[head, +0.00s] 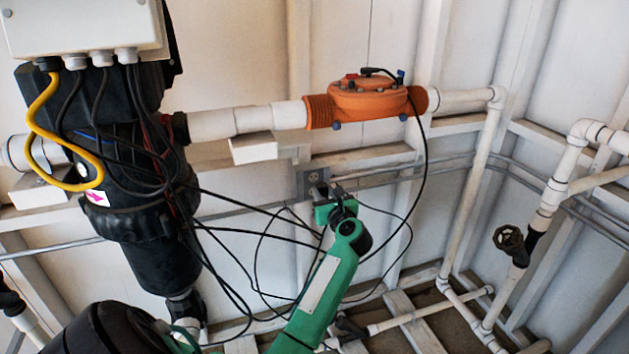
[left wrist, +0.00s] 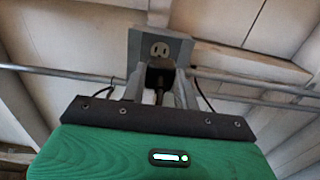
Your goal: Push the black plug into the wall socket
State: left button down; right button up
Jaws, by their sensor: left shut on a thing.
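The grey wall socket (head: 312,178) is mounted on the wall frame below the orange housing. In the left wrist view its grey box (left wrist: 142,40) shows one receptacle face (left wrist: 160,49) uncovered. My left gripper (head: 321,192), on the green arm, is right at the socket. Its fingers (left wrist: 160,82) are shut on the black plug (left wrist: 160,70), which sits in front of the lower part of the socket. The plug's cord hangs down between the fingers. Whether the plug's prongs are inside the socket is hidden. My right gripper is not in view.
Several loose black cables (head: 262,236) hang around my left arm. A black reactor body (head: 155,240) stands at the left. An orange housing (head: 368,99) on a white pipe is above the socket. Grey conduit (head: 390,178) runs along the wall, and white pipes (head: 474,185) stand at the right.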

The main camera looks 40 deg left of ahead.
aim_at(320, 186)
pick_arm(q)
jog(key=shift+b+x, duration=0.55)
jog(key=shift+x, duration=2.45)
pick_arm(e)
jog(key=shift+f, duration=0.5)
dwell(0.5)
pick_arm(q)
jog(key=c, duration=1)
grip_release()
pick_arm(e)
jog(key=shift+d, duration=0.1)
pick_arm(q)
jog(key=shift+v, duration=0.9)
jog(key=v, duration=1.2)
jog(key=shift+p, duration=0.35)
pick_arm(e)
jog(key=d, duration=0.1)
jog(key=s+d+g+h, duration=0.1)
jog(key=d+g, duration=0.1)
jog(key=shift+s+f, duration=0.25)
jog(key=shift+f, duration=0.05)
